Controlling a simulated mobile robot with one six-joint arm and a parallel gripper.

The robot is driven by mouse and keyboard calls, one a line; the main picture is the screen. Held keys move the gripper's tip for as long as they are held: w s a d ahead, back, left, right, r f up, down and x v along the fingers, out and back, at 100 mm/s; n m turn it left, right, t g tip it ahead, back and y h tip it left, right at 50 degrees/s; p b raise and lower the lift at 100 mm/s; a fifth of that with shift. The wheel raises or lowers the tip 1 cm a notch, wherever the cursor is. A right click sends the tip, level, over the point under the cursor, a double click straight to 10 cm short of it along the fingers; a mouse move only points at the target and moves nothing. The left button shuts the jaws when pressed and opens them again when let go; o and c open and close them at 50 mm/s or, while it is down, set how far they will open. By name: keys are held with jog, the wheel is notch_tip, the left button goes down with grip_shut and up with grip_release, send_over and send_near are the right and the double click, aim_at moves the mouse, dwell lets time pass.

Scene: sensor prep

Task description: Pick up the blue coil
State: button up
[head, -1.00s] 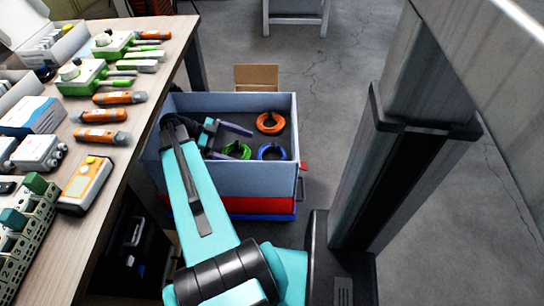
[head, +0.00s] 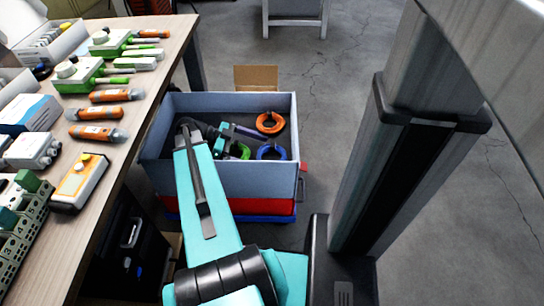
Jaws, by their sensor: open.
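The blue coil (head: 283,148) lies on the dark floor of a grey-blue bin (head: 230,178), at its right side near the front wall. An orange coil (head: 276,119) lies behind it. A green coil (head: 243,148) lies to its left, partly covered by my gripper. My gripper (head: 262,143) reaches into the bin from the left, with its dark fingers pointing right toward the blue coil. The jaws are open and hold nothing that I can see. The lower finger is hard to make out, and I cannot tell whether a fingertip touches the blue coil.
The bin stands on a red one (head: 269,208), with a cardboard box (head: 256,73) behind. A wooden table (head: 141,88) with orange tools and several devices runs along the left. A grey column (head: 398,165) stands right of the bin.

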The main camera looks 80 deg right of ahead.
aim_at(267, 159)
jog(key=shift+b+x, duration=0.55)
jog(key=shift+x, duration=1.3)
jog(key=shift+r, duration=0.1)
jog(key=c, duration=0.9)
jog(key=shift+c, duration=0.2)
jog(key=shift+d+r, duration=0.1)
